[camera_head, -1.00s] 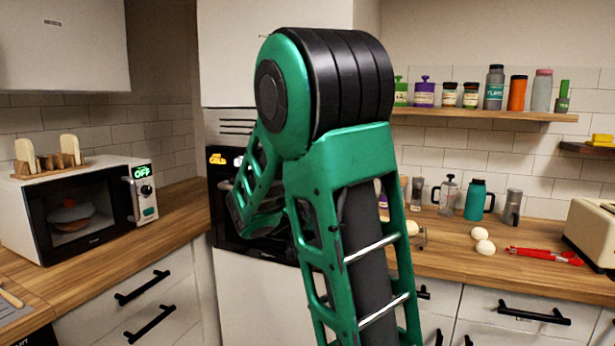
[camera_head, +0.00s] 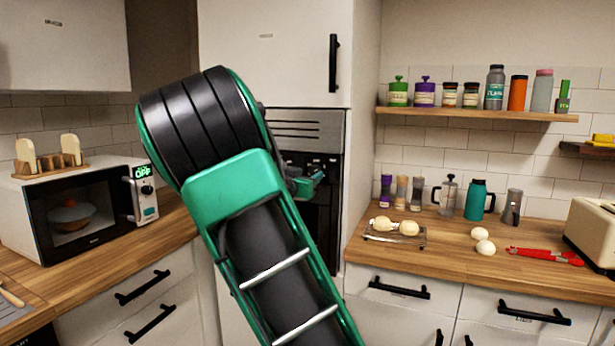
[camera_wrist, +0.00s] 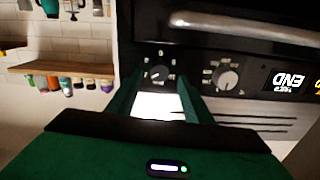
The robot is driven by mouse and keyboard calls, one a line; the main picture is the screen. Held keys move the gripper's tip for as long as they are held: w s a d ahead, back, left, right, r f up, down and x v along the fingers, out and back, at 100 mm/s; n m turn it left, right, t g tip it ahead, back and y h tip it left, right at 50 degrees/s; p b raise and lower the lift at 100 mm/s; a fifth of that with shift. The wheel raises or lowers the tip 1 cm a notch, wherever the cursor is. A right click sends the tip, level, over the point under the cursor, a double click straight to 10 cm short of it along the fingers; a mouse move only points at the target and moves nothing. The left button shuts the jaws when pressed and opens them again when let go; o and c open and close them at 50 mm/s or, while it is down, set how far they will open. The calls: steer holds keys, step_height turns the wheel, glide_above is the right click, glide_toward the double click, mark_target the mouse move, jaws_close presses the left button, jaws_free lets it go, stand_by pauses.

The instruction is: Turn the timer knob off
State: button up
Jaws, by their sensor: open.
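In the wrist view, which looks turned over, the oven's black control panel (camera_wrist: 195,62) fills the upper right. A dark knob (camera_wrist: 158,73) with white markings shows between my fingertips. A lighter grey knob (camera_wrist: 228,79) sits to its right, beside a lit display (camera_wrist: 290,80) reading "END" upside down. Labels are too small to tell which knob is the timer. My gripper (camera_wrist: 158,84) is open and empty, one finger on each side of the dark knob in the picture; I cannot tell if it touches. In the head view my gripper (camera_head: 308,184) is partly hidden by my arm, in front of the oven (camera_head: 312,130).
A microwave (camera_head: 90,205) showing "OFF" stands on the left counter. The right counter (camera_head: 450,240) holds bottles, a tray and eggs. A shelf (camera_head: 470,114) with jars is above it. An oven handle (camera_wrist: 250,24) crosses near the panel in the wrist view.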

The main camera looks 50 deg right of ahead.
mark_target(313, 171)
steer(key=shift+x, duration=1.8)
steer(key=c, duration=1.1)
